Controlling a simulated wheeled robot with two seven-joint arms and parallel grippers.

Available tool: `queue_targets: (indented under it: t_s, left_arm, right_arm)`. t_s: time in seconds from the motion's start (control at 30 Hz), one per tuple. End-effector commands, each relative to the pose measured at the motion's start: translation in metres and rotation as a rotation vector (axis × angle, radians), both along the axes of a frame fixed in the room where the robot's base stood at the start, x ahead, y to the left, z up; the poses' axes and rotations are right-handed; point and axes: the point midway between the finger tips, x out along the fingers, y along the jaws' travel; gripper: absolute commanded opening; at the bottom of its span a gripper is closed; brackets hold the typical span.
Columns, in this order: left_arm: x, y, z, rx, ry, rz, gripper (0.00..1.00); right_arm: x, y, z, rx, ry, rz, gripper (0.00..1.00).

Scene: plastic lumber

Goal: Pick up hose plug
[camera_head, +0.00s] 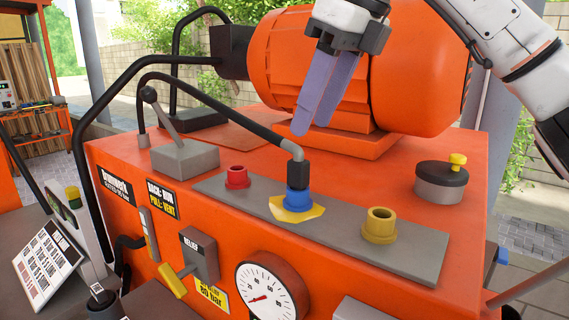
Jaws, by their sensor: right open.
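The hose plug (298,174) is a dark grey connector at the end of a black hose (225,95). It stands upright at the blue socket (298,199), which has a yellow patch (296,213) around its base on a grey strip. My right gripper (309,126) is open and empty, with bluish fingers pointing down. In the picture, its fingertips are just above the plug and the bent hose end; I cannot tell the exact depth gap. My left gripper is not in view.
A red socket (237,178) and a yellow socket (380,226) flank the blue one. An orange motor (280,60) stands behind. A grey lever box (184,158) is at left, a black-topped cap (442,180) at right. A gauge (265,295) is on the front.

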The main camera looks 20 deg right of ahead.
Motion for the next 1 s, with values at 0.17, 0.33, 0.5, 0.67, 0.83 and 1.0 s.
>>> queue_targets:
  t_s: [0.17, 0.33, 0.5, 0.67, 0.83, 1.0]
  left_arm:
    - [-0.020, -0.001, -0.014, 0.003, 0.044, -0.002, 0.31]
    - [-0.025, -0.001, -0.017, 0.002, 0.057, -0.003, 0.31]
    - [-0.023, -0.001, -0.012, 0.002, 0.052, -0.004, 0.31]
    - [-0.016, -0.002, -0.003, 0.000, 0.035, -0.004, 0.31]
    - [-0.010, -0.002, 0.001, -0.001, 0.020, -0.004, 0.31]
    - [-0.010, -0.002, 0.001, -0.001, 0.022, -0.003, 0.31]
  right_arm:
    - [0.007, 0.005, -0.023, -0.003, 0.004, 0.001, 0.42]
    - [0.014, 0.010, -0.043, -0.001, 0.002, 0.000, 0.42]
    - [0.019, 0.012, -0.062, -0.001, 0.003, -0.001, 0.42]
    - [0.026, 0.016, -0.084, -0.001, 0.004, 0.001, 0.42]
    - [0.029, 0.019, -0.094, -0.001, 0.001, 0.000, 0.42]
    - [0.029, 0.019, -0.094, -0.001, 0.001, 0.000, 0.42]
